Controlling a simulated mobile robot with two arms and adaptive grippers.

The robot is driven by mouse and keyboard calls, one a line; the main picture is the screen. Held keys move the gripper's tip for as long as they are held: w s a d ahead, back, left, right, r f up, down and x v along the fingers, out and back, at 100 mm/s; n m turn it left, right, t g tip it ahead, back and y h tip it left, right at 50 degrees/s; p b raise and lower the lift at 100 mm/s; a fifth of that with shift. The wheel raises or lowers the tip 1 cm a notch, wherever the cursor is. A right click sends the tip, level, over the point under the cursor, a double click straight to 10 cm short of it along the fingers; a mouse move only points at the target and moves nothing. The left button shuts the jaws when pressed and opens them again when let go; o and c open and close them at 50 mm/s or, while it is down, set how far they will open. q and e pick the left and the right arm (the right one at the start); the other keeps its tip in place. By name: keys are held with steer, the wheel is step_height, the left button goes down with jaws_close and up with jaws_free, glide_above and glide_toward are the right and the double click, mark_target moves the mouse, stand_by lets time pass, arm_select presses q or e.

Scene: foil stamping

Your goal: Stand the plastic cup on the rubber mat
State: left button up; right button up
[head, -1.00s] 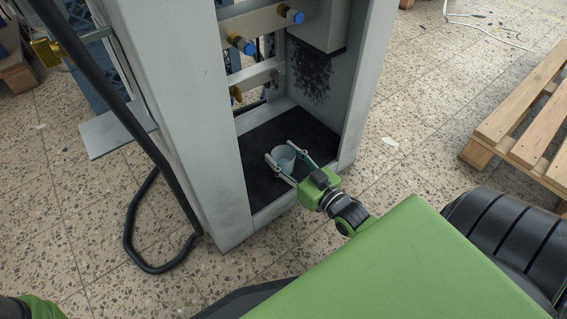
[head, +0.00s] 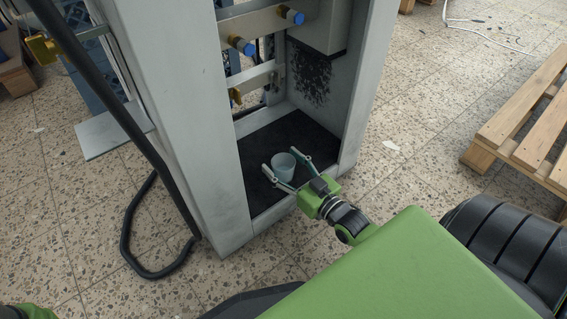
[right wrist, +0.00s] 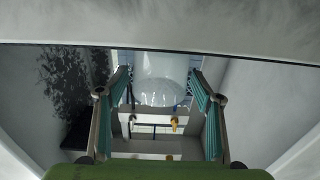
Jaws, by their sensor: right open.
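The plastic cup (head: 284,167), pale and translucent, stands upright on the black rubber mat (head: 297,124) in the bottom of the grey cabinet. My right gripper (head: 279,159) is open, with one finger on each side of the cup. The finger pads appear apart from the cup. In the right wrist view the cup (right wrist: 162,72) is between the spread fingers (right wrist: 160,78), with gaps on both sides. My left gripper is not in view.
The grey cabinet's front posts (head: 190,150) flank the opening. Blue-capped fittings (head: 243,46) jut out above the mat. A black hose (head: 130,130) hangs at the left. A wooden pallet (head: 525,130) lies on the right.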

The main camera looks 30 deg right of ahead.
steer(key=shift+s+r+p, duration=0.15)
steer(key=shift+s+p, duration=0.15)
steer(key=shift+s, duration=0.1)
steer(key=s+d+p, duration=0.1)
steer(key=s+p, duration=0.4)
steer(key=s, duration=0.6)
steer(key=shift+p, duration=0.4)
steer(key=shift+s, duration=0.1)
